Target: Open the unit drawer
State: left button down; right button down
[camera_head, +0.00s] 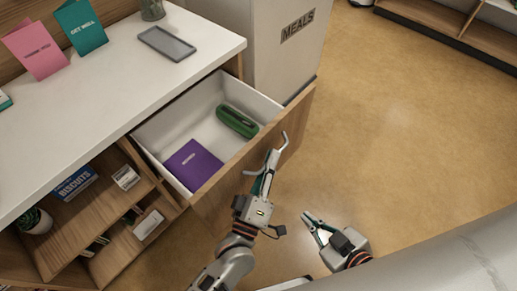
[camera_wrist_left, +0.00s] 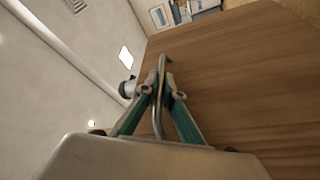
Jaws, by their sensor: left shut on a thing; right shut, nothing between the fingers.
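The unit drawer (camera_head: 203,112) is pulled out from the wooden unit, with its white inside showing. A green case (camera_head: 237,121) and a purple booklet (camera_head: 193,165) lie in it. My left gripper (camera_head: 268,166) is at the wooden drawer front (camera_head: 226,184), shut on the curved metal handle (camera_head: 284,143). In the left wrist view the handle (camera_wrist_left: 161,68) runs between the fingers of my left gripper (camera_wrist_left: 160,88), beside the wood-grained front (camera_wrist_left: 240,75). My right gripper (camera_head: 311,219) is shut and empty, lower and to the right, away from the drawer.
The white unit top (camera_head: 95,120) holds a grey tray (camera_head: 167,43), pink card (camera_head: 35,50) and teal card (camera_head: 81,26). Open shelves (camera_head: 110,200) with boxes are below left. A cabinet marked MEALS (camera_head: 290,45) stands behind the drawer. The floor (camera_head: 410,130) at right is clear.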

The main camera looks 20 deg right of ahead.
pick_arm(q)
jog(key=shift+s+d, duration=0.35)
jog(key=shift+s, duration=0.25)
jog(key=c, duration=2.5)
grip_release()
jog(key=shift+s+f, duration=0.1)
